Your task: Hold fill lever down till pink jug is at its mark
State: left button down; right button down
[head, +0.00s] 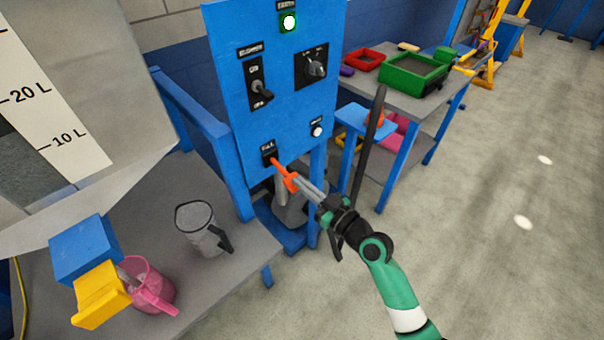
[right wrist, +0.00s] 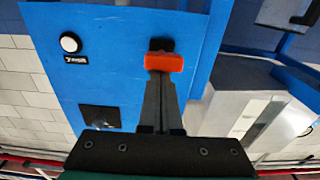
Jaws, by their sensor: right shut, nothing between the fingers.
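The orange fill lever (head: 278,166) sticks out of its slot low on the blue panel. My right gripper (head: 297,184) has its fingers shut and empty, with the tips at the lever's orange end. In the right wrist view the orange lever end (right wrist: 164,62) lies right at the fingertips; I cannot tell whether they press on it. The pink jug (head: 153,287) stands on the grey bench under the yellow spout (head: 101,296). The spout partly covers its mouth. Something greyish shows at the mouth, and I cannot make out its level or mark. My left gripper is not in view.
A clear grey jug (head: 200,228) stands beside the pink one. The panel (head: 225,95) carries a lit green lamp (head: 289,22), a toggle switch (head: 260,90), a knob (head: 316,65) and a white button (head: 316,131). A tank with a litre scale (head: 45,110) is at left.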

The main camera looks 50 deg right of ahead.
jog(key=shift+f, duration=0.1)
notch_tip(320, 180, up, 5)
jog(key=p, duration=0.4)
jog(key=s, duration=1.1)
jog(key=shift+a+f+b, duration=0.3)
jog(key=shift+a+f, duration=0.05)
dwell(0.6)
